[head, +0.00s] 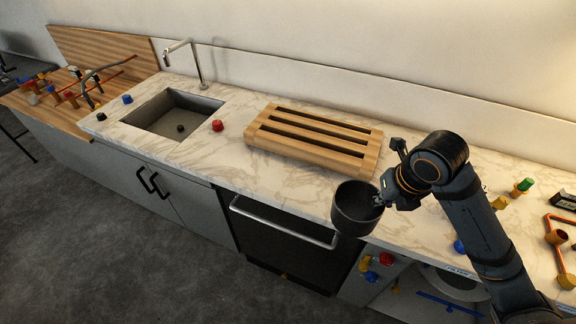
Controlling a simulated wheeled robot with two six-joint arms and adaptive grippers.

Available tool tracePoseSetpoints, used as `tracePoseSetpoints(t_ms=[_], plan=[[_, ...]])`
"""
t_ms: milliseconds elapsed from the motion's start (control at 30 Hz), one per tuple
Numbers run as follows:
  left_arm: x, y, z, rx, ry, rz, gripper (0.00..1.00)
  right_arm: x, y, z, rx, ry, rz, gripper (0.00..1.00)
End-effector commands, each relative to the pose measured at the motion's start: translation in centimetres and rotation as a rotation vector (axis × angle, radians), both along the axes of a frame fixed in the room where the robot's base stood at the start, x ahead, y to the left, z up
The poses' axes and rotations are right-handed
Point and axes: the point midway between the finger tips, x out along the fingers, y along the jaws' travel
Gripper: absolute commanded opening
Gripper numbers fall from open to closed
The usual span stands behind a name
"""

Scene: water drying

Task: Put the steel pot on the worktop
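The dark grey steel pot (356,212) is in the head view, right of the middle, at the front edge of the worktop. My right gripper (382,200) is at the pot's right rim and appears shut on it. The fingertips are partly hidden by the pot wall and the wrist. The pot looks roughly upright; I cannot tell whether its base touches the marble worktop (235,165). My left gripper is not in view.
A slatted wooden rack (315,138) stands behind the pot. The sink (172,115) with its tap (200,72) is at left, a small red piece (218,125) beside it. A dishwasher front (275,232) is below. Several coloured valve pieces lie at right.

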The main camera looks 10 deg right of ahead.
Motion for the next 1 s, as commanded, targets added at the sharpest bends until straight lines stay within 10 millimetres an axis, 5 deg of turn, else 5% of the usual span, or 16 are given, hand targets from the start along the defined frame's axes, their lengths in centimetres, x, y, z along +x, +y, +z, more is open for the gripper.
tracePoseSetpoints(t_ms=[167, 367, 500, 633, 767, 1000], plan=[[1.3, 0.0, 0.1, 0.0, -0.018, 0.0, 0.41, 0.0, 0.0, 0.0, 0.0, 0.0, 0.0, 0.0], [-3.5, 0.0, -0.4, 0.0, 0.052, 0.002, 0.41, 0.1, -0.1, -0.1, 0.0, -0.001, -0.001, 0.0], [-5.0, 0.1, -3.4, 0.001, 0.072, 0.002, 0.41, 1.3, -1.1, -1.8, -0.004, -0.005, -0.004, 0.0], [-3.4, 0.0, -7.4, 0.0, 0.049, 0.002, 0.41, 3.8, -3.4, -3.8, -0.001, -0.006, -0.009, 0.0], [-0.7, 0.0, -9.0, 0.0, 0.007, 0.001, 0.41, 6.6, -5.8, -5.0, 0.004, -0.003, -0.008, 0.0], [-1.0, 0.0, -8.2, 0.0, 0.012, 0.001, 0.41, 9.3, -8.3, -8.3, 0.002, 0.002, -0.003, 0.0]])
